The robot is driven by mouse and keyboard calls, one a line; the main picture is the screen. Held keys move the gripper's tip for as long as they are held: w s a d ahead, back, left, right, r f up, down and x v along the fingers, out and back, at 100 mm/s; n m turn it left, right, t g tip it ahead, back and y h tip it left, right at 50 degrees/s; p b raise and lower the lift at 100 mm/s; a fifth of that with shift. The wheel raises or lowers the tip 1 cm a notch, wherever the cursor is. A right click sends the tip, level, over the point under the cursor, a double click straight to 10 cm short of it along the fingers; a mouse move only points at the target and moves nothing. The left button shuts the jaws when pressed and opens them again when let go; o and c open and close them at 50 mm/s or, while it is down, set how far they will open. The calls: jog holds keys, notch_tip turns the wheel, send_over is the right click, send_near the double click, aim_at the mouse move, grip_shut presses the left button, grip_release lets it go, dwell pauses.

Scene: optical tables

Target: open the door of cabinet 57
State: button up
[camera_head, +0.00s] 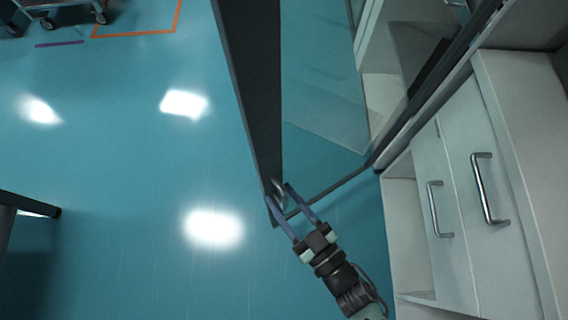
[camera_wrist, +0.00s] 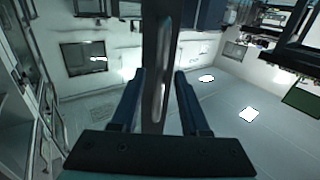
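The cabinet door (camera_head: 255,95) is a tall panel with a dark frame and glass (camera_head: 325,90). It stands swung wide open, away from the cabinet (camera_head: 385,100). No number 57 is readable. A slim metal handle (camera_head: 280,188) shows near the free edge of the door. My gripper (camera_head: 279,192) is at this handle, with one finger on each side. In the wrist view the fingers (camera_wrist: 160,72) are apart, with the dark door frame and the handle (camera_wrist: 158,92) between them. I see gaps beside the handle; contact with the door frame is unclear.
A white cabinet with two bar handles (camera_head: 488,190) stands at the right, close to my arm. Blue floor (camera_head: 130,170) lies open left of the door. A dark table edge (camera_head: 30,205) is at the far left, and a wheeled cart (camera_head: 65,12) stands at the top left.

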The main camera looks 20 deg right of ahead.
jog(key=shift+s, duration=0.1)
jog(key=v, duration=1.2)
jog(key=shift+s, duration=0.4)
jog(key=shift+d+r, duration=0.1)
jog(key=shift+d, duration=0.05)
